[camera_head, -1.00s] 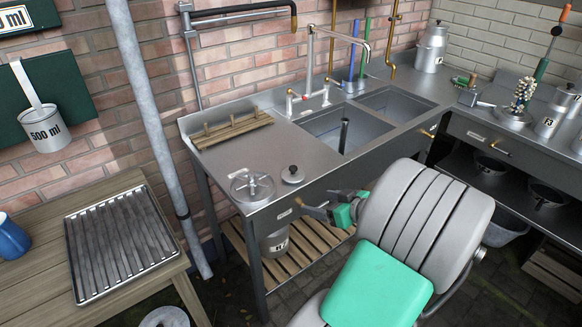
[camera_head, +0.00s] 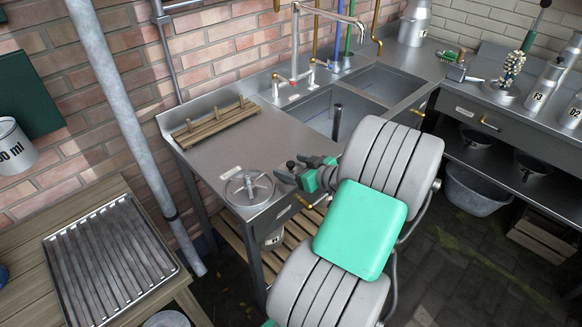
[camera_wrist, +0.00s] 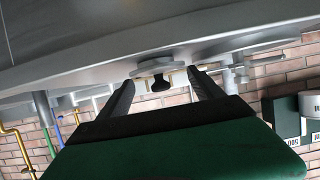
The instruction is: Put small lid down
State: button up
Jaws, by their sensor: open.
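The small lid (camera_wrist: 156,67), a grey disc with a black knob (camera_wrist: 160,83), sits on the steel counter (camera_head: 222,150) near its front edge. In the wrist view, which looks upside down, the knob shows between my two dark fingers, near their tips, with gaps on both sides. I cannot tell how far ahead of the tips it is. My gripper (camera_head: 295,170) is open and empty at the counter's front edge. In the head view its fingers mostly hide the small lid; only a dark knob-like spot shows there.
A larger round lid with a bar handle (camera_head: 250,187) lies just left of my gripper on the counter. A wooden rack (camera_head: 215,123) is behind, and the sink (camera_head: 320,112) is to the right. A ribbed metal tray (camera_head: 110,262) lies on a wooden table at left.

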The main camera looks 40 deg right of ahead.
jog(key=shift+w+f, duration=0.2)
jog(key=shift+w, duration=0.3)
jog(key=shift+c, duration=0.5)
jog(key=shift+s, duration=0.1)
jog(key=c, duration=1.2)
